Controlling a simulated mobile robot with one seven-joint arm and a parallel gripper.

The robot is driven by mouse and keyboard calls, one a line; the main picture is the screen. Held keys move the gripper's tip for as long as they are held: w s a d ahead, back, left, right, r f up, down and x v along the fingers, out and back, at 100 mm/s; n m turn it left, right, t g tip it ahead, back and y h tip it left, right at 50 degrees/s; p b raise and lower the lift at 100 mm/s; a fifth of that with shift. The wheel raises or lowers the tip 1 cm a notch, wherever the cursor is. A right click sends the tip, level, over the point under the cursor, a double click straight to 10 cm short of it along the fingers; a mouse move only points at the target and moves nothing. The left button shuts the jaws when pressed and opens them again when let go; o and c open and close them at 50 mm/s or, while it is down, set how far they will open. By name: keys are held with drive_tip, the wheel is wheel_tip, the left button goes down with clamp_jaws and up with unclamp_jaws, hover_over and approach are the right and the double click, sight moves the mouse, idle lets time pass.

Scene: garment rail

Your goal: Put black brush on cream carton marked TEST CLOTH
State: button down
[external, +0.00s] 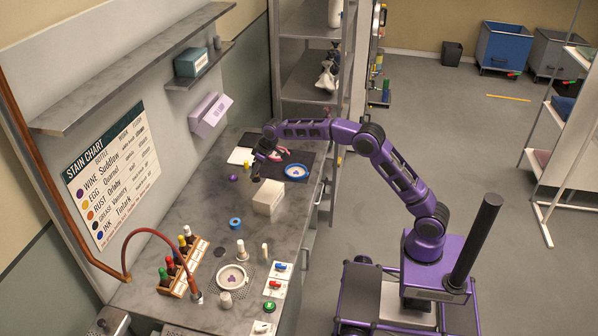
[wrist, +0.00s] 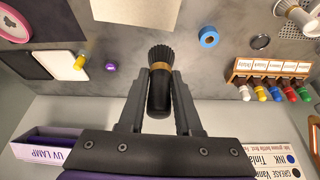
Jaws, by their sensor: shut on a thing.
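The black brush (wrist: 159,92) is between the two fingers of my gripper (wrist: 161,78), which is shut on its dark handle. Its ribbed, flared end points toward the top of the wrist view. In the external view my gripper (external: 258,170) hangs over the counter, just behind and left of the cream carton (external: 268,197). The carton is a plain pale block standing on the counter; no lettering is readable on it. In the wrist view the carton (wrist: 136,10) is cut off by the top edge, apart from the brush in the picture.
A blue tape roll (external: 235,223), a purple item (external: 233,178) and a small yellow item (external: 247,164) stand near the carton. A blue-rimmed dish (external: 296,172) is to its right. A bottle rack (external: 183,272) is at the front left. The wall bears a lilac box (external: 210,114).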

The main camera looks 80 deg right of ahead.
hover_over(264, 190)
drive_tip(key=s, duration=0.2)
drive_tip(key=shift+m, duration=0.4)
drive_tip(key=shift+a+f, duration=0.15)
drive_tip(key=shift+f, duration=2.15)
drive_tip(key=shift+a+f, duration=0.1)
drive_tip(key=shift+f, duration=2.15)
drive_tip(key=shift+b, duration=0.3)
drive_tip(key=shift+f, duration=0.15)
drive_tip(key=c, duration=0.6)
unclamp_jaws()
